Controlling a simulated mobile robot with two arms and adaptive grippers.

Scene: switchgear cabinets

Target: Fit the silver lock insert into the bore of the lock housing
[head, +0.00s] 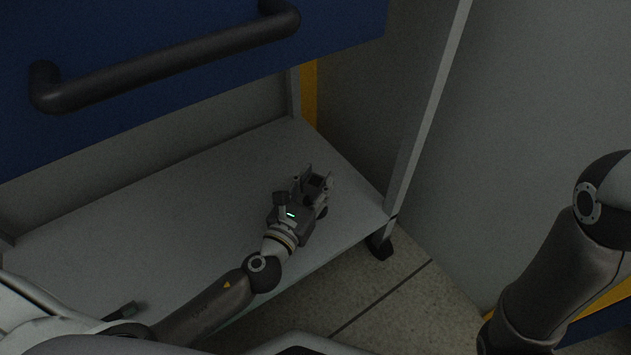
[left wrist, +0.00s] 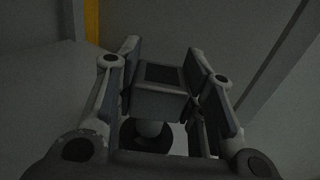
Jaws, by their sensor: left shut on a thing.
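My left gripper (head: 314,182) is shut on a grey block (left wrist: 160,98), seen between its two fingers in the left wrist view. The block has a squarish shape and a dark rectangular area on its upper face. In the head view the gripper is over the right part of the grey shelf, pointing away from me. The picture is too dark to tell whether the block is the lock insert or the lock housing. No other lock part or bore can be made out. My right gripper is out of view.
The grey shelf (head: 170,205) is mostly bare. A small dark item (head: 125,311) shows at its front left; I cannot tell what it is. A blue drawer front with a black handle (head: 170,62) overhangs the shelf. A grey upright (head: 428,110) and wall stand to the right.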

